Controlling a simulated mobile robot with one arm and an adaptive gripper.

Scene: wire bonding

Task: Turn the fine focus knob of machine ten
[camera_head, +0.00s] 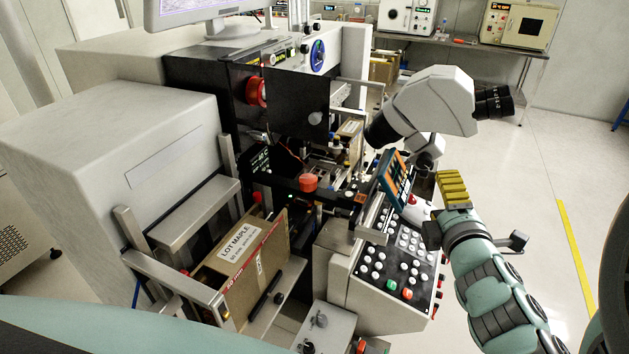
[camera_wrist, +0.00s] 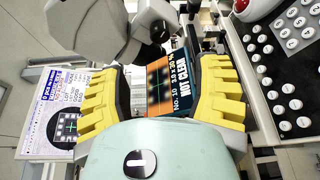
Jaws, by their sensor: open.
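The machine carries a grey microscope head (camera_head: 430,105) with black eyepieces (camera_head: 493,102). Its grey body (camera_wrist: 85,30) fills the top left of the wrist view, with a dark round part (camera_wrist: 157,14) beside it. I cannot tell which part is the fine focus knob. My gripper (camera_head: 453,186) has yellow fingers and is right of the screen, below the microscope. In the wrist view my gripper (camera_wrist: 163,70) is open, with nothing visibly held.
A sloped control panel (camera_head: 395,262) with white, red and green buttons lies left of my arm. A cardboard box (camera_head: 238,258) labelled "LOT MAPLE" stands at the machine's front left. A bench (camera_head: 450,42) with instruments is at the back. The floor to the right is clear.

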